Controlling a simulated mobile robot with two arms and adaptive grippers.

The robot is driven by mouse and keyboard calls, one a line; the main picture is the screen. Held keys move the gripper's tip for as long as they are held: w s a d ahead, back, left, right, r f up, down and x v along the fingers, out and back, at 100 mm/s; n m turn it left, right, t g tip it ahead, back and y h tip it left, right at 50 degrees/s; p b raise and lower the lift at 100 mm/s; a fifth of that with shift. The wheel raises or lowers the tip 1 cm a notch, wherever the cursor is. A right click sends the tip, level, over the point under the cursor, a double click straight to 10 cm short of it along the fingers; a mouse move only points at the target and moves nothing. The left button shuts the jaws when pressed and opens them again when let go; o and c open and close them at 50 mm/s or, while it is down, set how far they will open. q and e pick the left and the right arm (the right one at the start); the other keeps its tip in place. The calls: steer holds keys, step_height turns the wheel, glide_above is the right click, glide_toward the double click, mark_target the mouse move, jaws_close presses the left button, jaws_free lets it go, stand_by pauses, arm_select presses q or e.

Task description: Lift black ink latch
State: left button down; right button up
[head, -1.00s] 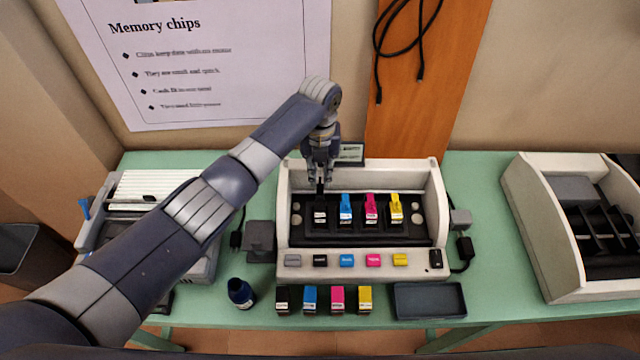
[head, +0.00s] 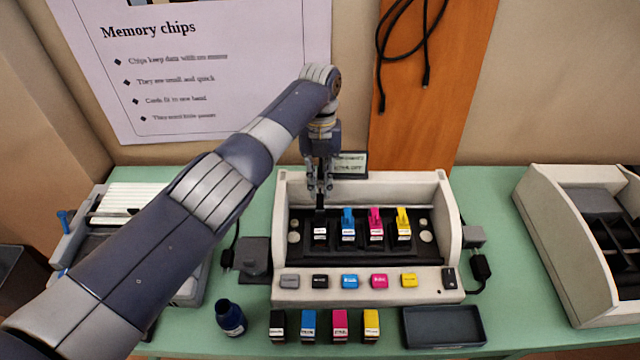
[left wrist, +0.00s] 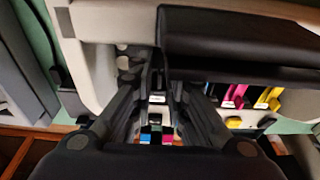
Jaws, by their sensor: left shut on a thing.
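The black ink latch (head: 320,213) stands up at the left end of the row in the white printer (head: 286,240), above a black cartridge with a white label (head: 320,233). My left gripper (head: 319,190) comes down from above and is shut on the upper part of this latch. The fingers hide the latch's top. In the left wrist view my left gripper's fingers (left wrist: 158,88) close around a dark piece, with a white label (left wrist: 157,99) just beyond. My right gripper is not in view.
Blue (head: 348,220), magenta (head: 376,221) and yellow (head: 403,222) latches stand close to the right. Coloured buttons line the printer's front. A small sign (head: 350,164) stands behind.

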arm_select(q)
steer(key=shift+s+f, duration=0.2)
steer(key=shift+f, duration=0.1)
steer(key=c, duration=1.8)
jaws_free()
steer(key=shift+w, duration=0.15)
steer(key=shift+r, duration=0.1)
step_height(320, 180, up, 7)
steer(key=w, duration=0.1)
steer(key=shift+w+r, duration=0.15)
steer(key=shift+w, duration=0.1)
steer(key=shift+s, duration=0.1)
